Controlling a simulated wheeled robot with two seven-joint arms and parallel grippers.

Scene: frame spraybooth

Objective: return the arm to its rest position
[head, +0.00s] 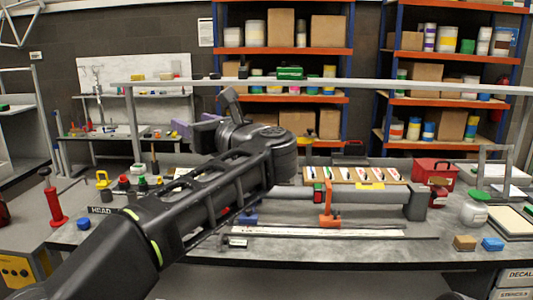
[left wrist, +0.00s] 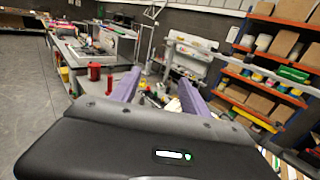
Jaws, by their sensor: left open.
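My left arm (head: 205,195) reaches in from the lower left over the workbench (head: 300,255) and bends back at a dark joint. My left gripper (head: 184,128) is partly hidden behind the arm, with a bit of purple finger showing. In the left wrist view the two purple fingers of the gripper (left wrist: 160,92) stand apart with nothing seen between them. The gripper is raised and points out across the room. My right gripper is not in view.
A grey tube (head: 335,195) lies along the bench, with an orange clamp (head: 328,210) at it. A red box (head: 435,170) and a white jar (head: 474,210) stand at right. A red-handled tool (head: 53,205) stands at left. A metal rail (head: 400,84) spans behind; shelves (head: 285,52) stand farther back.

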